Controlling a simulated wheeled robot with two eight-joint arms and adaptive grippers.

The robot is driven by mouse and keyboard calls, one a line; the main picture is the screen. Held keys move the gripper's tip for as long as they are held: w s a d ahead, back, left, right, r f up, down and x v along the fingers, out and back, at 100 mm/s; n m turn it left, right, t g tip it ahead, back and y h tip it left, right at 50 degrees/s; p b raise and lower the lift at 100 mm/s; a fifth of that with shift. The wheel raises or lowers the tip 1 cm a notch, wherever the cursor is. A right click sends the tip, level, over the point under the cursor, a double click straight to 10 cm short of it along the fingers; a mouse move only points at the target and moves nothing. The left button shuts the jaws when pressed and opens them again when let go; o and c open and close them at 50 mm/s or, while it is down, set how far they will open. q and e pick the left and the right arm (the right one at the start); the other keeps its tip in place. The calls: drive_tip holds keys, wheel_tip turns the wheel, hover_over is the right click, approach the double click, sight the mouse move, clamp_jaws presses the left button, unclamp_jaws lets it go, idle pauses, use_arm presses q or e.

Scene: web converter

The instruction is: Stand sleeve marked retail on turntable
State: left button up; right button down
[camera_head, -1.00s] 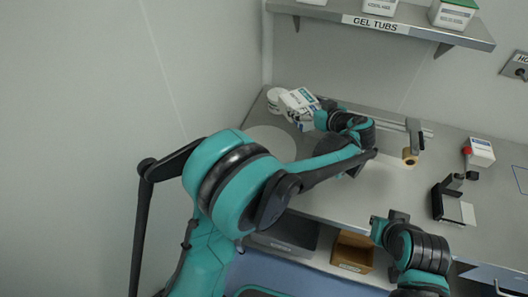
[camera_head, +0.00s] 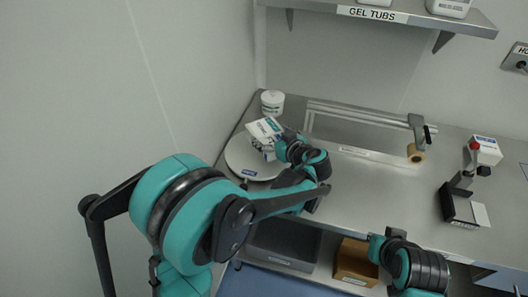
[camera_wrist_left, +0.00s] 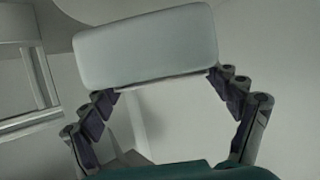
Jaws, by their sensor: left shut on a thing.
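A white carton-like sleeve (camera_head: 264,128) with dark blue print is at the tip of my left gripper (camera_head: 283,147) in the head view; I cannot read its marking. It looks tilted and overlaps the far part of the round pale turntable (camera_head: 240,160). I cannot tell whether it touches the turntable. In the left wrist view the sleeve (camera_wrist_left: 148,45) is a pale block across the ends of the two fingers of my left gripper (camera_wrist_left: 160,88), which is shut on it. My right gripper (camera_head: 380,246) is low at the right; its fingers do not show clearly.
A white tub (camera_head: 272,103) stands behind the turntable. A metal rail with a tan roll (camera_head: 415,153) is at the back of the bench (camera_head: 370,195). A black device (camera_head: 460,205) stands at the right. A brown box (camera_head: 355,262) and grey bin (camera_head: 283,245) sit below.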

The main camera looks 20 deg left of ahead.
use_arm(q)
drive_tip(key=shift+s+a+f+b, duration=0.15)
drive_tip(key=shift+s+a+f, duration=0.15)
drive_tip(key=shift+a+f, duration=0.15)
drive_tip(key=shift+s+a+f+b, duration=0.15)
drive_tip(key=shift+s+a+f, duration=0.15)
drive_tip(key=shift+a, duration=0.25)
wheel_tip(320, 180, down, 4)
drive_tip(key=shift+w+r+b, duration=0.1)
drive_tip(key=shift+b, duration=0.85)
drive_tip(key=o, duration=0.9)
drive_tip(key=shift+d+r, duration=0.1)
